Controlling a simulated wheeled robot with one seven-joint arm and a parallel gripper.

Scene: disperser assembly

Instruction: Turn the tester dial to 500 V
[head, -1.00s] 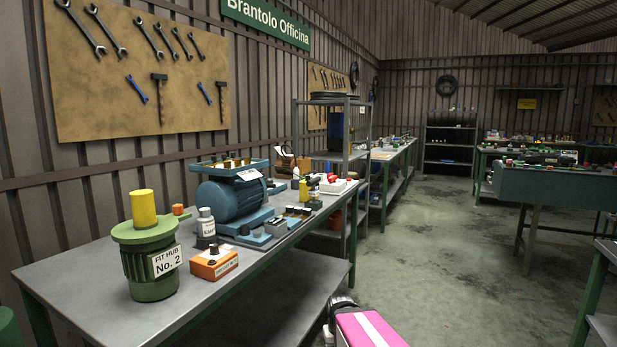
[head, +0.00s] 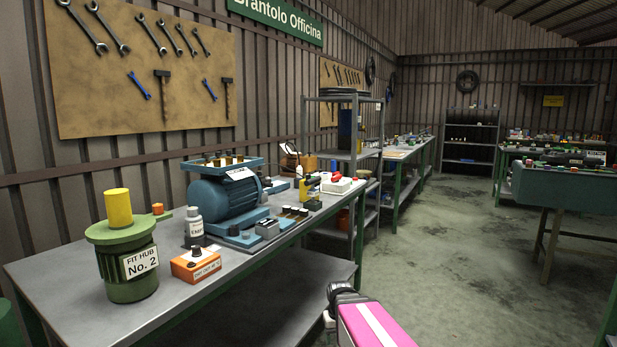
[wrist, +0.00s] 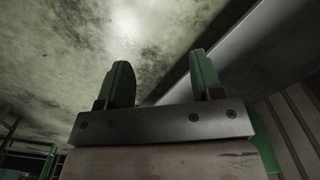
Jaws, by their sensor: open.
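A tester dial marked with volts cannot be made out in either view. An orange box (head: 196,266) with a dark knob on top and a white label stands near the front edge of the bench; its label is too small to read. A small yellow device (head: 308,188) and a white box with a red part (head: 340,186) stand farther along the bench, too small to tell details. My gripper (wrist: 161,78) is open and empty in the wrist view, with bare floor beyond its green fingers. The gripper does not show in the head view.
The grey bench (head: 75,264) runs along the left wall. The floor (head: 450,255) to the right is open.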

